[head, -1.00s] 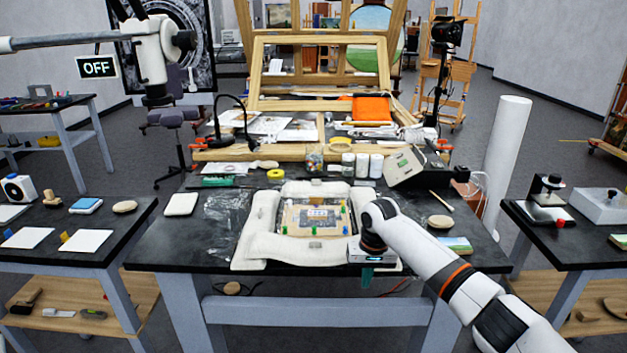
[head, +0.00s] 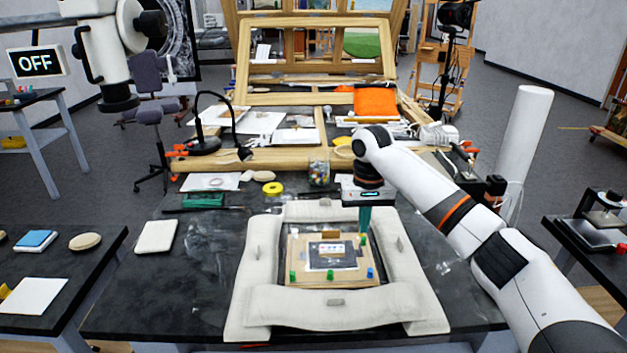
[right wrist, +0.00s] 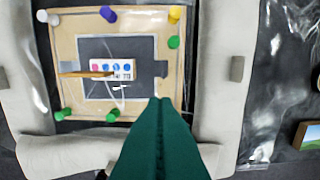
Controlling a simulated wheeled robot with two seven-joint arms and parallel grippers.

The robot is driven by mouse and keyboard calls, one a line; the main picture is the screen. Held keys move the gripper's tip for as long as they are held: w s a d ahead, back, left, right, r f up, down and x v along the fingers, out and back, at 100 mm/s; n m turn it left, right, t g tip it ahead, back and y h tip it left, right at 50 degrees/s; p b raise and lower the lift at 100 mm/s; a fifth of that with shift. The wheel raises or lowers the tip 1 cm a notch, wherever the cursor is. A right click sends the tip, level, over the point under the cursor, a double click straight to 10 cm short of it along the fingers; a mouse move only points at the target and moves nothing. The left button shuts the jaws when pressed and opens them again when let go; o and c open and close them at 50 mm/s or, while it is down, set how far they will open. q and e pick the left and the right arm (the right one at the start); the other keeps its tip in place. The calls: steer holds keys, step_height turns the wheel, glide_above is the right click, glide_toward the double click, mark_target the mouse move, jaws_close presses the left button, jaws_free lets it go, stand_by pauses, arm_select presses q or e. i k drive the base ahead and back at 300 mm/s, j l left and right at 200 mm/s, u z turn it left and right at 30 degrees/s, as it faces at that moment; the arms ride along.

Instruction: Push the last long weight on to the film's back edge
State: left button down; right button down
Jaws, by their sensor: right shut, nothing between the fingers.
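Padded white long weights lie around a wooden board (head: 300,250) holding a small dark-bordered fragment piece (head: 328,260). The back weight (head: 296,213) is partly hidden by my right gripper; the left weight (head: 250,285), right weight (head: 412,275) and front weight (head: 335,310) show grey tabs. Clear, shiny film (head: 205,262) shows beside the left weight; its back edge is hard to make out. My right gripper (head: 363,232) points down, shut and empty, near the board's back right corner. Its green fingers (right wrist: 160,102) show over the board's edge in the right wrist view. Contact is unclear. My left gripper is out of view.
Colored pins stand around the board, among them a blue pin (head: 370,273). A white pad (head: 156,236) lies at left. A yellow tape roll (head: 272,188), a jar (head: 319,173) and a black lamp (head: 205,143) stand behind. Bare black bench shows at front left.

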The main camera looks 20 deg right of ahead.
mark_target(323, 209)
steer(key=i, duration=1.05)
